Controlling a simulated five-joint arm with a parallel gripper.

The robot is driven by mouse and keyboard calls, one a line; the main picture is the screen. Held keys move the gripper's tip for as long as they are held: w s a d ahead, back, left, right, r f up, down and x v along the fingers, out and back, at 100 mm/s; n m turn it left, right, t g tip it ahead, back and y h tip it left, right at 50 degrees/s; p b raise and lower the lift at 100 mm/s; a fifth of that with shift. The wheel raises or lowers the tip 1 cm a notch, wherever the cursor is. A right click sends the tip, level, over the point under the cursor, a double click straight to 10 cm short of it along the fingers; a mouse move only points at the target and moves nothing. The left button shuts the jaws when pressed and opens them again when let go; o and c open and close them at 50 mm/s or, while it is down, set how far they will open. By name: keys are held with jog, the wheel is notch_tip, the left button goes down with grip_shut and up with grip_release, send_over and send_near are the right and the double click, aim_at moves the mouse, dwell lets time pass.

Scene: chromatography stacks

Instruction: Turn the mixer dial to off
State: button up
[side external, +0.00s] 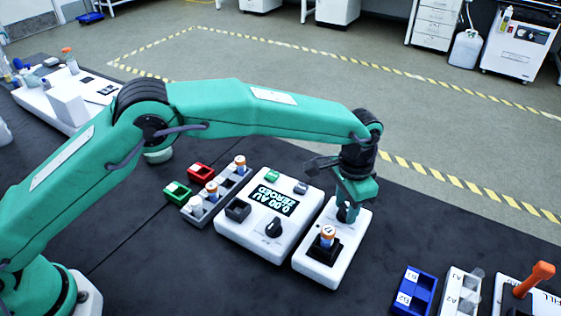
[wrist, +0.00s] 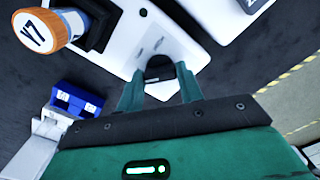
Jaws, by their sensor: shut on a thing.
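The mixer (side external: 312,272) is a white box on the dark bench. A vial with an orange cap (side external: 328,232) stands in its black holder; in the wrist view the vial (wrist: 38,32) is marked V7. The mixer's black dial (side external: 347,213) is at the mixer's far end, partly covered by my gripper (side external: 347,200). In the wrist view my gripper (wrist: 160,72) has its two green fingers on either side of the dial (wrist: 158,65), shut on it. The dial's pointer and the labels around it are too small or hidden to read.
Left of the mixer stands a white meter (side external: 245,243) with a display reading 0.00 AU ZEROED and its own black dial. A grey rack (side external: 190,222) holds several vials further left. Blue (side external: 412,290) and white (side external: 460,290) racks sit front right, with bare bench between.

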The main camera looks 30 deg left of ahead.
aim_at(346, 209)
jog(key=shift+r, duration=0.1)
jog(key=o, duration=1)
jog(key=shift+r, duration=3.85)
